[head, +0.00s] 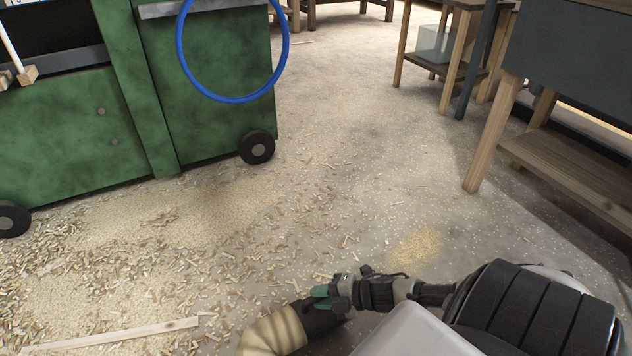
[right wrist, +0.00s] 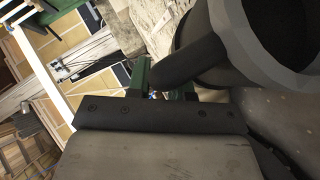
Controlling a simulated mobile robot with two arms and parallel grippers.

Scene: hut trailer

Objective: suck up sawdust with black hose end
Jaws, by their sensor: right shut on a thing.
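My right gripper (head: 322,293), with green fingers, is shut on the black hose end (head: 318,322) low in the head view. A beige ribbed hose (head: 272,333) runs from the hose end toward the bottom edge. In the right wrist view, the black hose end (right wrist: 187,64) has its handle-like part at the green fingers (right wrist: 160,80). Pale sawdust (head: 95,235) and shavings cover the floor at the left, and a small sawdust patch (head: 418,245) lies above and right of the gripper. My left gripper is not in view.
A green wheeled machine (head: 210,115) with a blue ring (head: 233,99) stands at upper left. A wooden strip (head: 120,337) lies at lower left. Wooden-legged benches (head: 487,140) stand at right. The floor between machine and benches is open, strewn with chips.

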